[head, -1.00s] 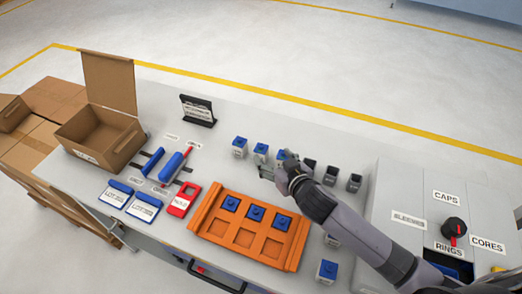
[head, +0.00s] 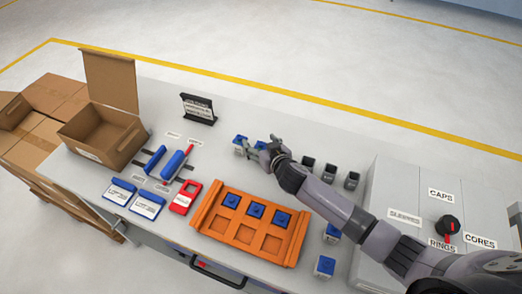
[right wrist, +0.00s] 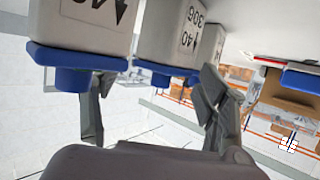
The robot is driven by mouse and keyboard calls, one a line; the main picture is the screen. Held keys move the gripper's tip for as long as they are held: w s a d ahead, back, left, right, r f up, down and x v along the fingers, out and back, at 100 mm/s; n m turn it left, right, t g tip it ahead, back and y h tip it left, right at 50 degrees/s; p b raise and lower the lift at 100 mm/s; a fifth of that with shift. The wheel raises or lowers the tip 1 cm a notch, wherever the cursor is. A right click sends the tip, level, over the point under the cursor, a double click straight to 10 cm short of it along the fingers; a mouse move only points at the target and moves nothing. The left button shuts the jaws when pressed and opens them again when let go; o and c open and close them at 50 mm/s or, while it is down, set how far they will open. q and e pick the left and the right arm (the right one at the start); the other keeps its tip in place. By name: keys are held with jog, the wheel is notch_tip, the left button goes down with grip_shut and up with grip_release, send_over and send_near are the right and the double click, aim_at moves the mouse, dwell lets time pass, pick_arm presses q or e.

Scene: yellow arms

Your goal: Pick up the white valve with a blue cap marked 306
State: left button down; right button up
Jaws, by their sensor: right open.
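In the right wrist view, which is upside down, a white valve with a blue cap marked 306 (right wrist: 170,35) hangs at the centre, its cap between my finger tips. A second white valve with a blue cap (right wrist: 80,30) is beside it on the left, closer to the camera. My right gripper (right wrist: 155,105) is open, with a finger on either side. In the head view my right gripper (head: 259,147) is at the row of blue-capped valves (head: 240,140) and partly covers them; their marks cannot be read there. My left gripper is not in view.
An orange tray (head: 205,212) with blue parts in its back row lies in front. Black cups (head: 330,172) stand right of the gripper. More blue-capped valves (head: 325,266) are at the front right. A cardboard box (head: 100,145) and a sign holder (head: 198,108) stand left.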

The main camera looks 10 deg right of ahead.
jog(key=shift+c, duration=0.2)
jog(key=shift+s, duration=0.1)
jog(key=c, duration=1.2)
jog(key=shift+f, duration=0.1)
jog(key=c, duration=0.4)
